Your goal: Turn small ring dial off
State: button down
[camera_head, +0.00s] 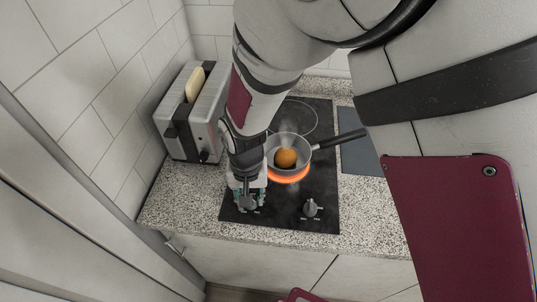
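The black cooktop (281,219) has two dials along its front edge. The left dial (249,204) is directly below my gripper (248,198) and partly covered by it. My gripper points down with its fingers apart, one on each side of that dial; I cannot tell whether they touch it. The right dial (311,207) stands clear, with white marks around its base. The front ring (288,177) glows orange under a grey pan (303,150). The back ring (297,113) is dark and partly hidden by my arm.
The pan holds a round orange-brown item (285,158), and its dark handle (341,138) points right. A silver toaster (185,136) with bread (195,84) stands left of the cooktop. The speckled counter (185,205) is bare at the front left. A tiled wall (95,70) bounds the left.

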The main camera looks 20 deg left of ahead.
jog(key=n+b, duration=0.1)
jog(key=n, duration=0.5)
jog(key=shift+w+b, duration=0.1)
jog(key=shift+b, duration=0.2)
jog(key=n+b, duration=0.2)
jog(key=n, duration=0.4)
jog(key=shift+n+b, duration=0.3)
jog(key=shift+n, duration=0.1)
jog(key=n+b, duration=0.2)
jog(key=n, duration=1)
jog(key=shift+b, duration=0.4)
jog(key=shift+n, duration=0.4)
jog(key=c, duration=1.2)
grip_release()
jog(key=shift+c, duration=0.2)
jog(key=shift+r, duration=0.15)
notch_tip(320, 180, up, 12)
